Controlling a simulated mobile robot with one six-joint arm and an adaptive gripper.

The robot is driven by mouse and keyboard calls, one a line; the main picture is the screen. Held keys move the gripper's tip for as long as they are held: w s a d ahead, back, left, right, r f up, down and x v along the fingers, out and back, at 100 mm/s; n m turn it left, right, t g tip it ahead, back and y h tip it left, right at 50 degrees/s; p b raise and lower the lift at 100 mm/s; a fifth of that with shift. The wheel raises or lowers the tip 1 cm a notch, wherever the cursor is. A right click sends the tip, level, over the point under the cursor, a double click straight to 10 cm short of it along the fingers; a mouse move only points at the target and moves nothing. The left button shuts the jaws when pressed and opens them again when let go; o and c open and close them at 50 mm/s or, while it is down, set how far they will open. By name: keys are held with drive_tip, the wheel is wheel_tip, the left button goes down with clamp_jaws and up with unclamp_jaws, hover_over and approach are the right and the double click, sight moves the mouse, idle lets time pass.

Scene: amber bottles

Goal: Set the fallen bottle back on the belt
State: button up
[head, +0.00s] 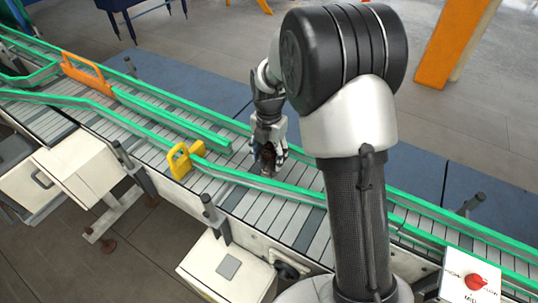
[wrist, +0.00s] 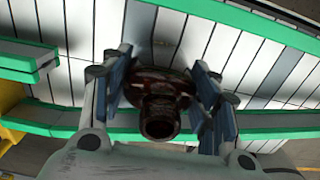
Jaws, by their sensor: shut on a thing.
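My gripper (head: 268,140) is over the conveyor belt (head: 130,146) in the head view, pointing down between the green rails. It is shut on a dark amber bottle (head: 267,158), which is mostly hidden by the fingers there. In the wrist view my gripper (wrist: 168,95) has a finger on each side of the bottle (wrist: 160,115), whose open neck faces the camera. The bottle looks roughly upright over the grey slats of the belt (wrist: 200,42). I cannot tell whether its base touches the slats.
Green guide rails (head: 190,126) line both sides of the belt. A yellow bracket (head: 182,160) sits on the near rail, left of my gripper. An orange guard (head: 85,72) stands farther up. A red knob (head: 474,281) is on a white box at lower right. The belt left of my gripper is clear.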

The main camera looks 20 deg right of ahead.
drive_tip(key=o, duration=1.2)
drive_tip(key=shift+f, duration=0.1)
wheel_tip(320, 180, up, 12)
drive_tip(key=shift+r+p, duration=0.15)
drive_tip(key=shift+p, duration=1)
drive_tip(key=s+r+m+t, duration=0.2)
drive_tip(key=s+r+m, duration=0.8)
drive_tip(key=s+m, duration=0.25)
drive_tip(key=s+m+t, duration=0.1)
drive_tip(key=s+m, duration=0.3)
drive_tip(key=s, duration=0.1)
drive_tip(key=s+m, duration=0.5)
drive_tip(key=s+m+t, duration=0.1)
drive_tip(key=s+m, duration=0.4)
drive_tip(key=shift+s+f+m+t, duration=0.25)
drive_tip(key=shift+s+f+t, duration=0.05)
